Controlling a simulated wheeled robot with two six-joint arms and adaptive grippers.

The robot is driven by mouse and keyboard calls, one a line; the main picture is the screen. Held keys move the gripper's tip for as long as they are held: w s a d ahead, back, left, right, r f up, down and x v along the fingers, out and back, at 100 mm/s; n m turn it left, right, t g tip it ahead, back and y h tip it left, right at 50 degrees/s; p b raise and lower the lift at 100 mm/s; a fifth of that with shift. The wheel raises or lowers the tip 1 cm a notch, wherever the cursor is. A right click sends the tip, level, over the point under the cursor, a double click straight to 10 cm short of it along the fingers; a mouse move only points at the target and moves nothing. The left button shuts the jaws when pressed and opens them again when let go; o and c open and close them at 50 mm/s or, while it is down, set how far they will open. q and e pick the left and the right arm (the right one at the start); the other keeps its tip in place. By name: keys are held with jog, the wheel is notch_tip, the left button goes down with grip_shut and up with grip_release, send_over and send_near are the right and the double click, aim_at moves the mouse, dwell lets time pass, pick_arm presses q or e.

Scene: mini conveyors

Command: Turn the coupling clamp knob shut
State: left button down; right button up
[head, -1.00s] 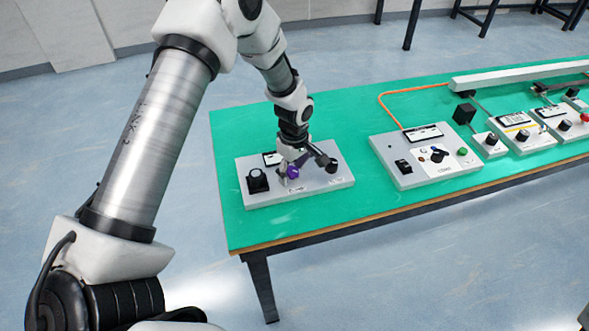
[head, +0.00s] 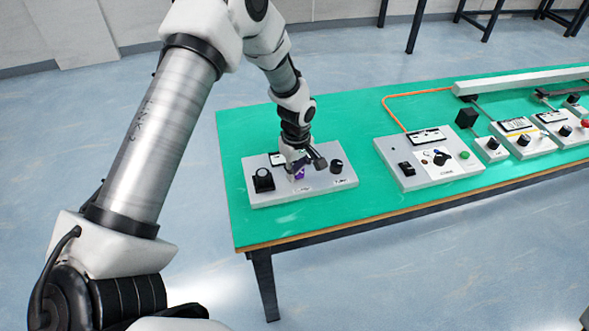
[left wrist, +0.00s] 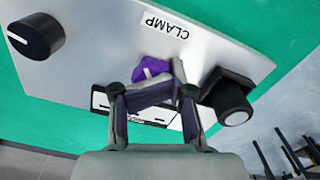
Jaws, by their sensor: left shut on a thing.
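The purple clamp knob (head: 299,175) stands in the middle of a light grey panel (head: 268,197) on the green table. It also shows in the left wrist view (left wrist: 150,68), beside the CLAMP label (left wrist: 165,25). My left gripper (head: 304,167) comes down on it from above, shut on the knob. In the left wrist view, the fingers (left wrist: 150,92) hide part of the knob, so I cannot read its exact angle. My right gripper is not in view.
A black round knob (head: 336,166) stands to the right on the same panel, and a black switch-like part (head: 263,181) to the left, both close to the gripper. A second panel (head: 412,182) and a conveyor (head: 515,80) lie farther right, with green table between.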

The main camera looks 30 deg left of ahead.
pick_arm(q)
jog(key=m, duration=0.1)
jog(key=m+p, duration=0.1)
jog(key=m, duration=0.1)
jog(key=shift+w+r+p, duration=0.25)
jog(key=shift+w+p, duration=0.05)
jog(key=shift+w, duration=0.1)
jog(key=m+p, duration=0.1)
jog(key=m, duration=0.4)
jog(key=shift+f, duration=0.1)
jog(key=m, duration=0.5)
jog(key=shift+f+p, duration=0.15)
jog(key=shift+p, duration=0.25)
jog(key=shift+f+m, duration=0.1)
jog(key=shift+m, duration=1.5)
jog(key=shift+s, duration=0.1)
jog(key=shift+s+f, duration=0.1)
